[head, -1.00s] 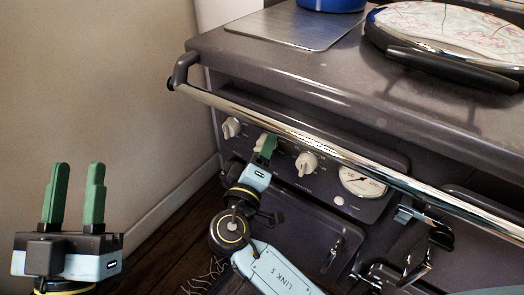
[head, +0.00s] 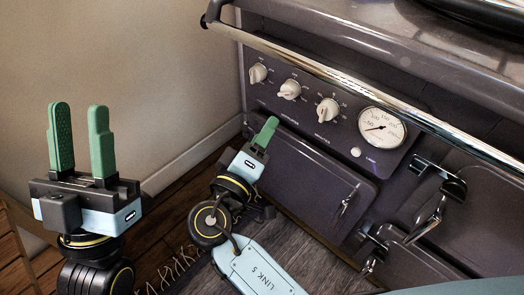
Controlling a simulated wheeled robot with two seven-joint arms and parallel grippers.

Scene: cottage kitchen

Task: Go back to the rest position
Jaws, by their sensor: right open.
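My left gripper (head: 80,125) stands at the left of the head view, its two green fingers pointing up and clearly apart with nothing between them. My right gripper (head: 266,132) is near the middle, in front of the dark stove (head: 305,160) and below its knobs. Only one green finger of it shows clearly; the other is hidden by the viewing angle. It looks empty and apart from the knobs. My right arm reaches it from the bottom of the picture.
The stove front has three white knobs (head: 290,89), a round gauge (head: 382,127), a chrome rail (head: 350,82) and oven doors with latches (head: 437,190). A bare wall (head: 130,60) is behind my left gripper. Wooden floor (head: 165,235) and a fringed rug (head: 290,262) lie below.

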